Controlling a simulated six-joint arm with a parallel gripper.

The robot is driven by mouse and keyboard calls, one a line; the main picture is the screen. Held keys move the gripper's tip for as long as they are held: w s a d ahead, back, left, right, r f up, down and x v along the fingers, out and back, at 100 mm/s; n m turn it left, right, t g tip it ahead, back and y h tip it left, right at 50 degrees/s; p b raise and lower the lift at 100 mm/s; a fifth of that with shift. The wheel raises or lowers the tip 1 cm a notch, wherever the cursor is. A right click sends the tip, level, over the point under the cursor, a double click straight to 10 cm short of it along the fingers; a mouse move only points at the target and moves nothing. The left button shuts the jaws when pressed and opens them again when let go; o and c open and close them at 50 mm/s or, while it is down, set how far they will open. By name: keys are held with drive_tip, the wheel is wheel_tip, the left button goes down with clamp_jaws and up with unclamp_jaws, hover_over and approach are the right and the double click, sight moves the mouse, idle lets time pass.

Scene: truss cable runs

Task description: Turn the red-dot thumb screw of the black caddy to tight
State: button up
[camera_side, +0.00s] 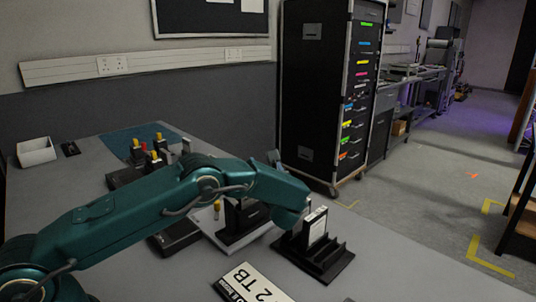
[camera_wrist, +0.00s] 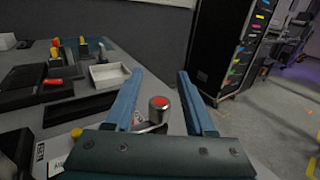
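The red-dot thumb screw (camera_wrist: 159,108) is a short silver knob with a red top in the wrist view. My gripper (camera_wrist: 160,73) is open, with one blue finger on each side of the knob and a visible gap to each. A silver tab shows at the knob's lower left. The caddy part beneath the knob is hidden by my gripper's body. In the side view, a black upright unit (camera_side: 246,217) stands partly behind my arm; I cannot tell if it is the black caddy. The red dot is not visible there.
A black slotted rack (camera_side: 328,262) holding a pale-faced unit stands at the right table edge. Black blocks with red and yellow knobs (camera_wrist: 55,60) and a white tray (camera_wrist: 109,75) are at left.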

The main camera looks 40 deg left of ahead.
drive_tip(key=v, duration=0.5)
drive_tip(key=shift+s, duration=0.1)
idle(0.3)
